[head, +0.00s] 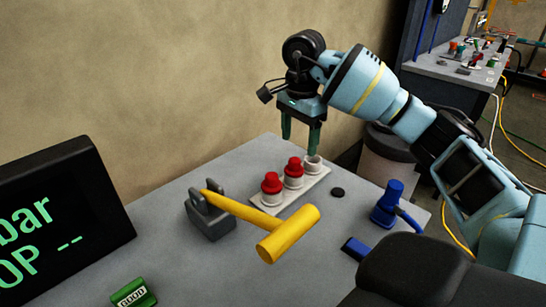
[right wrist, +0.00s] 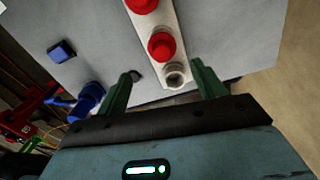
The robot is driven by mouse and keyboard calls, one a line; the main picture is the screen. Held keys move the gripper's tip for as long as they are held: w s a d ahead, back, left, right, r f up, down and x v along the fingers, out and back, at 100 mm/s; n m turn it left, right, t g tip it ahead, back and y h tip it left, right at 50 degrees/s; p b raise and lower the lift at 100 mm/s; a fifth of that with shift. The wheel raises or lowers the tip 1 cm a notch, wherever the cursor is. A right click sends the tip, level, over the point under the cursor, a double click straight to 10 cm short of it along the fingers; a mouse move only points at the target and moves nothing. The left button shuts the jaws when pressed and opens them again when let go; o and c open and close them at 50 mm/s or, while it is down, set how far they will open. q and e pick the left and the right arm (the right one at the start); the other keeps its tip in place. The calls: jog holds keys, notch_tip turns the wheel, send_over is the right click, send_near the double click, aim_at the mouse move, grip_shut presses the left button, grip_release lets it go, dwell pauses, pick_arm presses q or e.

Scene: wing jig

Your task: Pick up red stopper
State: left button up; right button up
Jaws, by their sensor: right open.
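Two red stoppers sit in a white holder strip on the grey table. The nearer red stopper (head: 271,184) and the farther red stopper (head: 293,168) stand upright in white collars. They also show in the right wrist view, one at centre (right wrist: 161,46) and one cut off at the top (right wrist: 142,5). The strip's third white collar (head: 312,163) is empty. My right gripper (head: 301,150) points down, open and empty, above the empty-collar end of the strip. In the right wrist view its green fingers (right wrist: 162,78) stand either side of that collar. My left gripper is not in view.
A yellow hammer-shaped tool (head: 287,234) leans on a grey cradle (head: 210,218) left of the strip. A black disc (head: 338,192) and a blue item (head: 388,203) lie right of it. A dark display (head: 60,220) and green block (head: 133,293) are at left. A wall stands behind.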

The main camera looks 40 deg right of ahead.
aim_at(295, 160)
jog(key=shift+w, duration=0.2)
jog(key=shift+s+r, duration=0.1)
jog(key=shift+s, duration=0.15)
notch_tip(295, 160, down, 2)
jog(key=shift+f, duration=0.1)
jog(key=shift+w+a+f, duration=0.1)
jog(key=shift+w+f, duration=0.05)
jog(key=shift+f, duration=1.25)
jog(key=shift+w+a+f, duration=0.1)
jog(key=shift+f, duration=1.3)
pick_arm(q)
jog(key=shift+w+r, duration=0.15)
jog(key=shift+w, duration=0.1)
pick_arm(e)
jog(key=c, duration=1.1)
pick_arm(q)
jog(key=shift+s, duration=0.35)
pick_arm(e)
jog(key=shift+o, duration=0.2)
